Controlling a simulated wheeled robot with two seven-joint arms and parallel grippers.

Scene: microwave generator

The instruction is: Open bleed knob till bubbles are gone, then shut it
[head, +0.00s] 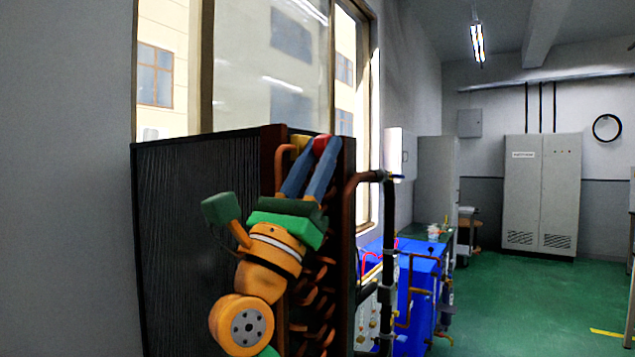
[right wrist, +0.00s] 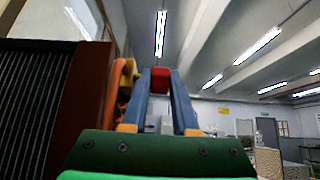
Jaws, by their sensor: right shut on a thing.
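The red bleed knob (head: 322,143) is at the top right of the dark finned unit, by a yellow fitting (head: 300,142). My right gripper (head: 316,152) reaches up to it with its blue fingers. In the right wrist view the red knob (right wrist: 160,79) sits between the fingertips, and the gripper is shut on it. The yellow fitting (right wrist: 129,73) is just left of the fingers there. How far the knob is turned cannot be told. No bubbles can be made out in either view. My left gripper is not in view.
The dark finned unit (head: 195,230) stands below a window, with copper pipe bends (head: 325,290) down its right side. A dark upright pipe (head: 388,250) stands to the right, before blue equipment (head: 418,290). Green floor (head: 530,300) is clear at the right.

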